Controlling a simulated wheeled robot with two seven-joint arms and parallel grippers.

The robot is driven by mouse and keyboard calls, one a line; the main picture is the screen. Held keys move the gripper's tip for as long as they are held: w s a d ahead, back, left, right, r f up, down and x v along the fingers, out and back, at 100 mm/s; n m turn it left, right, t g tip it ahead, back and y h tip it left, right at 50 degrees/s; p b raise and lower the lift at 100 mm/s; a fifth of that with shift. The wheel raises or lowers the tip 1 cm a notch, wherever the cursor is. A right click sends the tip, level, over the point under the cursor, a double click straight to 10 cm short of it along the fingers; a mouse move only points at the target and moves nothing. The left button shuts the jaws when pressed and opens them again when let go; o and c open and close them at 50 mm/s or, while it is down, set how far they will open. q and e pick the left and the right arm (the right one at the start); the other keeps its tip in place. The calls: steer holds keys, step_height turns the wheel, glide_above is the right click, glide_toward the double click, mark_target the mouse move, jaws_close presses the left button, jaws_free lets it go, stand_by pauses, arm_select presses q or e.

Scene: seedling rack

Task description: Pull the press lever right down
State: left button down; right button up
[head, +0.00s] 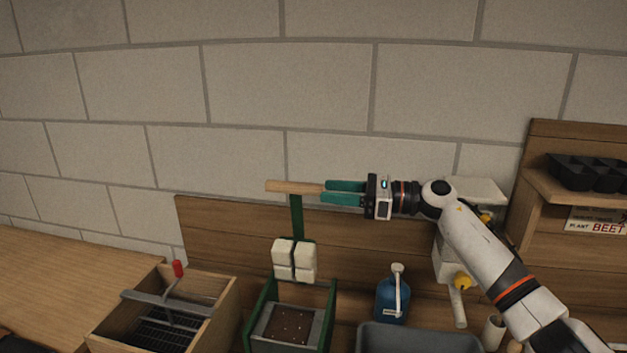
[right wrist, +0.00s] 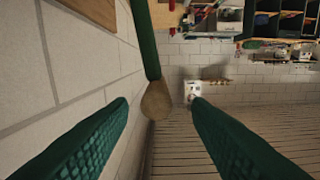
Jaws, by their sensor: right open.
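The press lever has a light wooden handle (head: 292,187) on top of an upright green bar (head: 297,218). The press's green frame (head: 332,312) stands below, with pale blocks (head: 294,259) hanging over a soil-filled tray (head: 290,326). My right gripper (head: 325,192) points left at handle height, its teal fingers apart with the handle's right end at or between their tips. In the right wrist view the wooden handle (right wrist: 157,101) shows end-on in the gap between the open fingers (right wrist: 160,106); contact cannot be told. My left gripper is not in view.
A wooden box (head: 222,311) with a grey bar and red knob stands left of the press. A blue bottle (head: 391,301) and a grey bin (head: 415,338) are to the right. A wooden shelf (head: 545,187) with black pots stands far right. A block wall is behind.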

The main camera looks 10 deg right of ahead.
mark_target(314, 190)
steer(key=p+x, duration=0.1)
steer(key=x, duration=0.3)
steer(key=shift+w, duration=0.25)
steer(key=shift+a, duration=0.35)
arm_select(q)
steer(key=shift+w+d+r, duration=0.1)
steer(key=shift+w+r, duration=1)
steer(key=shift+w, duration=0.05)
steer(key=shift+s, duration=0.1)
arm_select(e)
steer(key=shift+f, duration=0.1)
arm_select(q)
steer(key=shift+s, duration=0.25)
arm_select(e)
jaws_close()
